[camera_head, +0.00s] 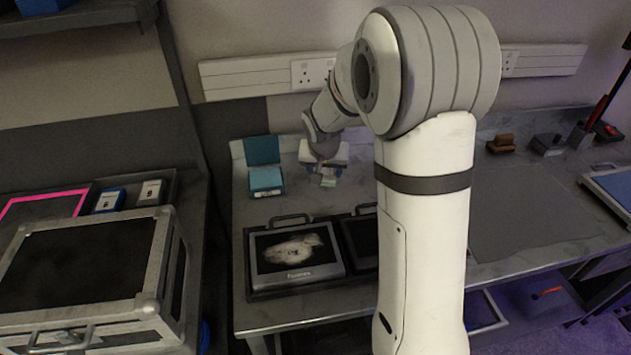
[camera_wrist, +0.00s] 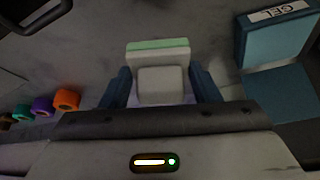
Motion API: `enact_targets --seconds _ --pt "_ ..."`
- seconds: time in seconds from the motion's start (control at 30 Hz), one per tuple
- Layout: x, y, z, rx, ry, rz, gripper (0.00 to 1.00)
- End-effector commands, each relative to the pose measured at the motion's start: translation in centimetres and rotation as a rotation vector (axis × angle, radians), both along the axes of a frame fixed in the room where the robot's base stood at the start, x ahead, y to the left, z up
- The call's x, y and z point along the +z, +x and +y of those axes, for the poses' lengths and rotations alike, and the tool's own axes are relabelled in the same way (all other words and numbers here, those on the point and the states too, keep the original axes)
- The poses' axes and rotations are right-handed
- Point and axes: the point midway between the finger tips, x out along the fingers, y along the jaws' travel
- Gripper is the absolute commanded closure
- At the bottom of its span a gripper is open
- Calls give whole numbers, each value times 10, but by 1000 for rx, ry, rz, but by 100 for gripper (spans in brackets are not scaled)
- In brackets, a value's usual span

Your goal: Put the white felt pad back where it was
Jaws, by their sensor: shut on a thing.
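My gripper (camera_head: 326,168) is over the back left of the grey bench. In the wrist view, its two blue fingers (camera_wrist: 160,72) are shut on a pale whitish block (camera_wrist: 160,80), which I take for the white felt pad. A pale bar with a green strip (camera_wrist: 158,46) shows at the block's far end; I cannot tell whether they are one piece. In the head view, only a small pale and green bit (camera_head: 328,181) shows below the gripper. A teal box (camera_head: 266,181) with its lid raised stands left of the gripper; it also shows at the wrist view's right (camera_wrist: 284,92).
A framed screen (camera_head: 295,252) with a pale picture lies at the bench's front left. A silver-edged case (camera_head: 85,270) stands left of the bench. Orange (camera_wrist: 66,99) and purple (camera_wrist: 41,106) rings lie near my gripper. Brown blocks (camera_head: 500,143) sit at the back right.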

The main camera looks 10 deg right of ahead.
Motion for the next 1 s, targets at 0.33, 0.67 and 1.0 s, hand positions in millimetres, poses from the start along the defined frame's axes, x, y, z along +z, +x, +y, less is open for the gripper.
enact_targets --seconds 0.33,0.67,1.0 --pt "24 50 0 203 -3 3 65" --pt "6 66 2 303 3 3 65" --pt "-32 66 3 302 2 -1 65"
